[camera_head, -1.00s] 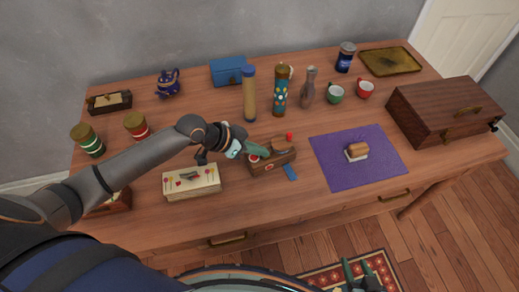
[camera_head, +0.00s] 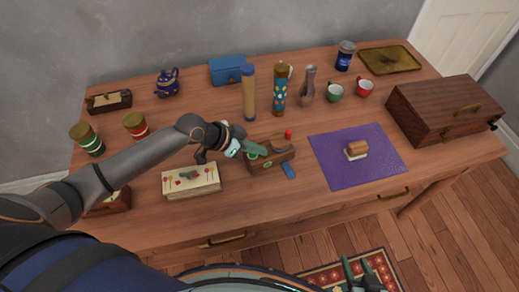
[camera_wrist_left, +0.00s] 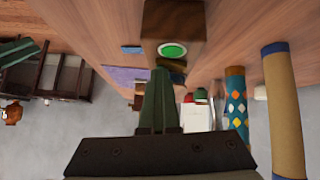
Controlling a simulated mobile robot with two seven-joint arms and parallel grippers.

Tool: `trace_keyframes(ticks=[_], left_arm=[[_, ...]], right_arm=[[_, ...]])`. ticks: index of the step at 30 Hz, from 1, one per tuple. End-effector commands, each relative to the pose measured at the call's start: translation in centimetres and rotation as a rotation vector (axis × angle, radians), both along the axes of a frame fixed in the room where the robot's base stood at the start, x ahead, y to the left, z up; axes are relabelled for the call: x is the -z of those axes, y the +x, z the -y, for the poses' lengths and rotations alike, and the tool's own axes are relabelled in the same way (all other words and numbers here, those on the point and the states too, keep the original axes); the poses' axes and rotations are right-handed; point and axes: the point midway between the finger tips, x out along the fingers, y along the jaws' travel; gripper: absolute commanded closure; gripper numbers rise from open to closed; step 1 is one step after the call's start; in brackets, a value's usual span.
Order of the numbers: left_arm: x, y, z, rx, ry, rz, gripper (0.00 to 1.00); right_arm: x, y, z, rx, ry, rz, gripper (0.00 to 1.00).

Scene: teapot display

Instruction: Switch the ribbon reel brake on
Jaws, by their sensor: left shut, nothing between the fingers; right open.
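The wooden block-shaped device (camera_head: 272,160), seemingly the ribbon reel with its brake, stands near the middle of the table. In the left wrist view its wooden body (camera_wrist_left: 187,20) carries a round green disc with a pale rim (camera_wrist_left: 173,51). My left gripper (camera_head: 262,151) is shut and empty at the device's top left in the head view. In the wrist view its green fingers (camera_wrist_left: 160,72) end just beside the disc; I cannot tell if they touch the device. My right gripper (camera_head: 360,272) is open and empty, low in front of the table.
A small blue piece (camera_head: 289,171) and a small red piece (camera_head: 288,134) lie beside the device. A cream box (camera_head: 191,181) is to its left, a purple mat (camera_head: 357,172) to its right. Tall tubes (camera_head: 249,95) stand behind.

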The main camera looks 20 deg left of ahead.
Motion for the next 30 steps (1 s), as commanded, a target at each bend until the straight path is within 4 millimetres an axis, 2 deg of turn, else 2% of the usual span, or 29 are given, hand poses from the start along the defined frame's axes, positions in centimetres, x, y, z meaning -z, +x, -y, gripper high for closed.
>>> trace_keyframes(ticks=[5,16,20,28,30], left_arm=[[-0.1,0.5,-0.6,-0.003,0.001,0.001,1.00],[-0.6,0.6,-0.5,-0.002,0.000,0.002,1.00],[-1.7,0.6,-0.3,-0.002,0.000,0.003,1.00],[-5.3,0.6,0.5,-0.007,-0.001,0.001,1.00],[-5.5,-0.5,-0.6,-0.006,0.004,0.003,1.00]], right_arm=[[0.2,0.0,0.0,0.000,0.000,0.000,0.50],[-0.2,0.0,0.0,0.000,0.000,0.000,0.50],[-1.3,0.0,0.0,0.000,0.000,0.000,0.50],[-5.3,0.0,0.0,0.000,0.000,0.000,0.50],[-4.5,0.1,0.0,-0.001,0.001,0.004,0.50]])
